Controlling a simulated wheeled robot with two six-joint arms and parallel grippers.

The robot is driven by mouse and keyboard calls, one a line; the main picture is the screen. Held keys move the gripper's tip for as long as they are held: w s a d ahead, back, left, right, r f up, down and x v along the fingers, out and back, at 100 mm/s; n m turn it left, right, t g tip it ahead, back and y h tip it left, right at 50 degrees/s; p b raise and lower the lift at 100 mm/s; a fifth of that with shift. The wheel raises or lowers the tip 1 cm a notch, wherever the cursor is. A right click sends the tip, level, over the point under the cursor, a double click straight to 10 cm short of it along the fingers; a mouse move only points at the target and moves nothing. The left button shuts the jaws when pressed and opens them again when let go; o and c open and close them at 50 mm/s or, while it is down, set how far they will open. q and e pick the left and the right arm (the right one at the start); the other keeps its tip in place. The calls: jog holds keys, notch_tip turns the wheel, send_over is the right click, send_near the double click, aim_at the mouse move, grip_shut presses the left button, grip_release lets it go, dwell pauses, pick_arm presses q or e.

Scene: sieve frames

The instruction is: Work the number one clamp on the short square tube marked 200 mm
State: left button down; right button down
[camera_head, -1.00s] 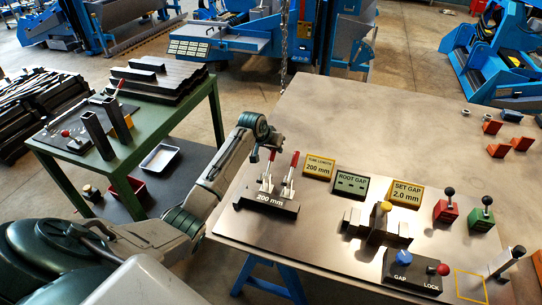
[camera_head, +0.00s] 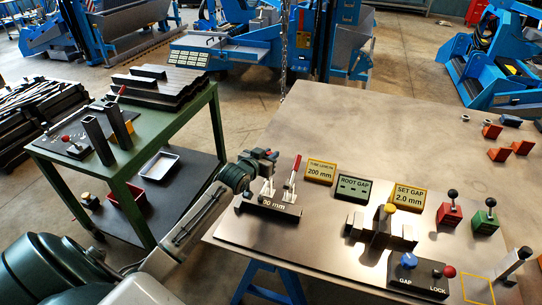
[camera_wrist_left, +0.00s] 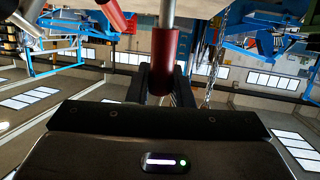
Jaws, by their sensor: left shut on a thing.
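The dark block marked 200 mm (camera_head: 272,205) lies at the left edge of the big table, with part of its marking hidden by my arm. Two toggle clamps stand on it. The right clamp's red handle (camera_head: 294,168) stands up, leaning slightly right. My left gripper (camera_head: 268,155) is at the top of the left clamp (camera_head: 267,187) and hides its handle in the head view. In the left wrist view, a red handle (camera_wrist_left: 163,50) with a metal stem sits between the dark fingers, and the gripper is shut on it. My right gripper is not in view.
Signs reading tube length 200 mm (camera_head: 320,171), root gap (camera_head: 353,187) and set gap 2.0 mm (camera_head: 409,197) stand right of the block. A metal fixture (camera_head: 368,222) and a gap/lock box (camera_head: 417,275) lie nearer. A green cart (camera_head: 150,171) stands left. The table's back middle is clear.

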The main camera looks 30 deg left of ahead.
pick_arm(q)
jog(key=shift+s+t, duration=0.2)
jog(key=shift+t, duration=0.1)
jog(key=c, duration=1.3)
grip_release()
jog(key=shift+s+d, duration=0.1)
jog(key=shift+s, duration=0.1)
jog(key=shift+s, duration=0.25)
jog(key=shift+b+v, duration=1.1)
jog(key=shift+v, duration=4)
